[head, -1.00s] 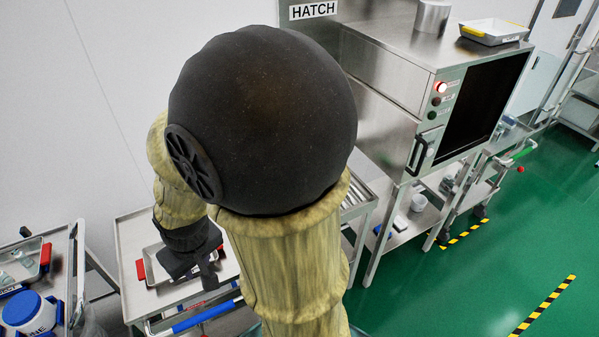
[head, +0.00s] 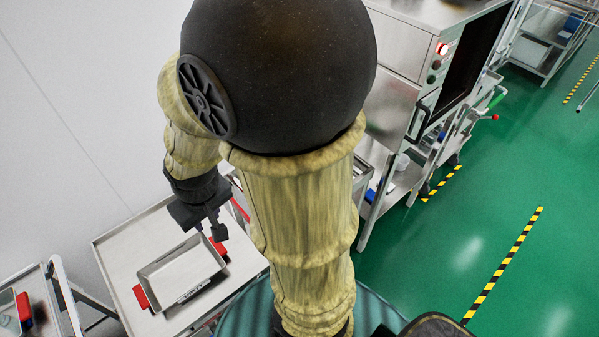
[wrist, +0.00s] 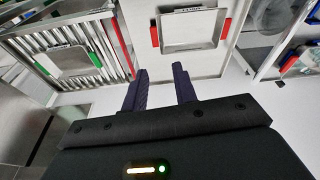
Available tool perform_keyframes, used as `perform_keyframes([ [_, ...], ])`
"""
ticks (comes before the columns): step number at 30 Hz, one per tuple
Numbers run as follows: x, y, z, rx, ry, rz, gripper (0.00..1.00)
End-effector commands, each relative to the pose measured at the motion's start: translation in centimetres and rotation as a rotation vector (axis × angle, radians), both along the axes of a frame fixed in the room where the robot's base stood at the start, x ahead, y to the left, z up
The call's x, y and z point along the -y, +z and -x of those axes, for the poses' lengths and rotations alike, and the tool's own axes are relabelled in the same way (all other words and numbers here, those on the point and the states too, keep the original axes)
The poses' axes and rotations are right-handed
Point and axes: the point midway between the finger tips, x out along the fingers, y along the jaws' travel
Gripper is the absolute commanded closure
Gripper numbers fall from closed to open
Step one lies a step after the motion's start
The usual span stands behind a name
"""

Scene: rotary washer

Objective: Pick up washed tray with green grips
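In the head view I cannot see this tray; my arm covers much of the roller table. My gripper (wrist: 160,82) has its two dark fingers apart, with nothing between them. In the head view my gripper (head: 214,226) hangs above the far edge of an empty metal tray (head: 170,282) with red grips, apart from the green-gripped tray.
The red-gripped tray lies on a metal cart (head: 120,250); it also shows in the wrist view (wrist: 190,47). A red bar (wrist: 123,46) runs beside the roller rack. The washer (head: 400,45) stands at the upper right. Green floor (head: 450,240) lies open on the right.

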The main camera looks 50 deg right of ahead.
Motion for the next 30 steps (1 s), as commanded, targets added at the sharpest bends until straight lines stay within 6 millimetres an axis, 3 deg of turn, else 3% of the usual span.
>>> perform_keyframes([
  [5,0.0,0.0,0.0,0.001,-0.001,0.0,0.72],
  [9,-0.1,-1.2,-1.0,0.024,-0.048,-0.024,0.72],
  [13,0.2,-4.2,-4.0,0.098,-0.203,-0.081,0.72],
  [17,1.6,-8.6,-8.4,0.222,-0.454,-0.131,0.72],
  [21,5.6,-13.6,-12.3,0.377,-0.774,-0.116,0.72],
  [24,9.5,-17.1,-13.7,0.492,-0.997,-0.054,0.72],
  [27,13.7,-20.4,-13.6,0.609,-1.209,0.054,0.72],
  [30,17.8,-23.4,-12.2,0.728,-1.398,0.204,0.72],
])
